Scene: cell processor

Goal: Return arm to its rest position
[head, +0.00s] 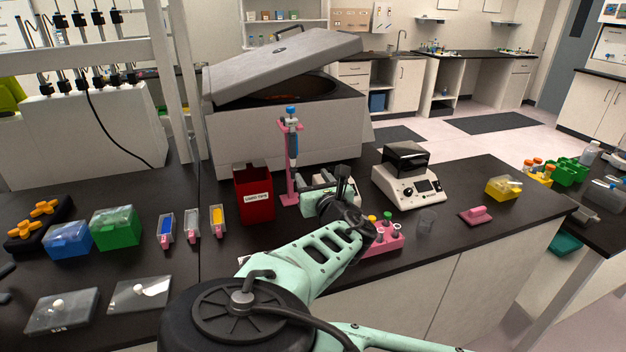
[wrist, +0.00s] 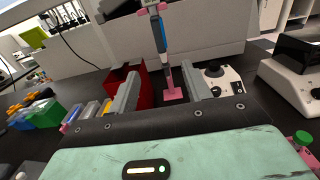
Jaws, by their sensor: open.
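My mint-green arm (head: 315,260) reaches from the lower middle over the dark bench. My gripper (head: 322,185) is at the far end of the arm, just right of the red bin. In the wrist view my gripper (wrist: 158,90) has its two grey fingers well apart, with nothing held between them. Beyond the fingers stands a pink pipette stand (head: 289,165) with a blue-and-white pipette (head: 293,138) upright in it; the stand's pink base (wrist: 173,94) shows between the fingers in the wrist view.
A red bin (head: 253,198) stands left of the stand, and a large grey machine (head: 290,130) with a raised lid behind. A pink tube rack (head: 384,241) lies close beside my forearm. A small white device (head: 412,180) is on the right. Blue (head: 68,240) and green boxes (head: 115,228) stand left.

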